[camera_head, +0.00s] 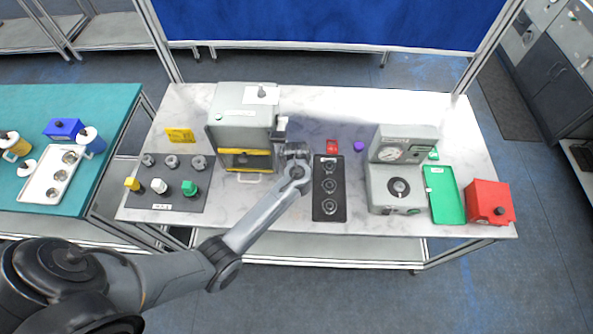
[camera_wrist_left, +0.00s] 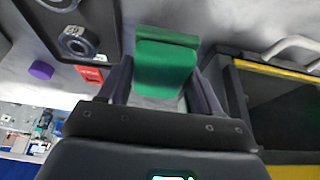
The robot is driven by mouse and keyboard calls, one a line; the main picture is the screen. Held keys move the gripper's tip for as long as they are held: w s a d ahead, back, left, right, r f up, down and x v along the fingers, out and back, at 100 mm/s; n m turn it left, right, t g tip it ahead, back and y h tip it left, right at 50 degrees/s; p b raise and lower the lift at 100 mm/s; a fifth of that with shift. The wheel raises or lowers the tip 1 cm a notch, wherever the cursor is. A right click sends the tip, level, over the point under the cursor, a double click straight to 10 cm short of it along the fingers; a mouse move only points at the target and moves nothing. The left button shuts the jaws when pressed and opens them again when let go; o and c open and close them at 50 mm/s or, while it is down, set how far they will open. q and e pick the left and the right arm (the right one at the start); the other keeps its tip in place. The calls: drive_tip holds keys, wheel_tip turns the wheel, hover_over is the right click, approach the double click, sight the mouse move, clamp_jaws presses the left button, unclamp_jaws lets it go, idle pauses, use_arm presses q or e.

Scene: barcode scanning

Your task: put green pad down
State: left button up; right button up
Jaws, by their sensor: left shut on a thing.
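A green pad (camera_wrist_left: 165,68) sits between the two dark fingers of my left gripper (camera_wrist_left: 163,88) in the left wrist view. The gripper is shut on it. In the head view my left gripper (camera_head: 293,152) is over the table, between the grey box machine with a yellow-edged opening (camera_head: 232,118) and the black plate with several rings (camera_head: 329,214). The pad is hidden by my wrist there. The light table surface shows behind the pad; whether they touch cannot be told. My right gripper is in neither view.
A red block (camera_head: 332,146) and a purple piece (camera_head: 358,146) lie behind the black plate. Right of it stand a grey dial machine (camera_head: 393,202), a green tray (camera_head: 446,196) and a red box (camera_head: 489,203). A dark board (camera_head: 170,203) with several knobs lies left.

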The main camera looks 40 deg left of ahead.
use_arm(q)
drive_tip(key=shift+a+f, duration=0.3)
drive_tip(key=shift+f, duration=1.9)
drive_tip(key=shift+f+b, duration=0.1)
drive_tip(key=shift+b, duration=0.2)
drive_tip(key=o, duration=0.9)
drive_tip(key=shift+o, duration=0.2)
